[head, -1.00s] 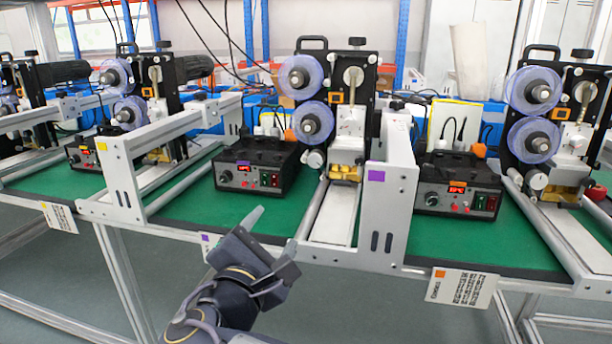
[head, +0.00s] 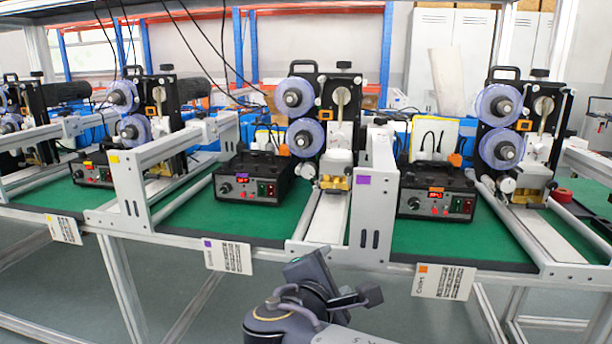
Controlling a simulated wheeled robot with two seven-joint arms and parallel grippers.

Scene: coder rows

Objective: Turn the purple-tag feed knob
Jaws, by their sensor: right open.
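The purple-tag control box (head: 254,194) is a black unit on the green bench top, with a small purple tag (head: 243,157) at its top edge. Its feed knob (head: 226,188) is a small dark round knob at the left of the front panel, beside a red display (head: 242,181). A purple-marked card (head: 228,256) hangs from the bench edge below. My right gripper (head: 342,280) is open and empty, in front of and below the bench edge, right of the box and apart from the knob. My left gripper is out of view.
An orange-tag box (head: 437,200) stands to the right, a yellow-tag box (head: 92,171) to the left. A metal frame upright (head: 372,205) with a purple square and feeder rollers (head: 299,97) stand between stations. Green bench top before the purple-tag box is clear.

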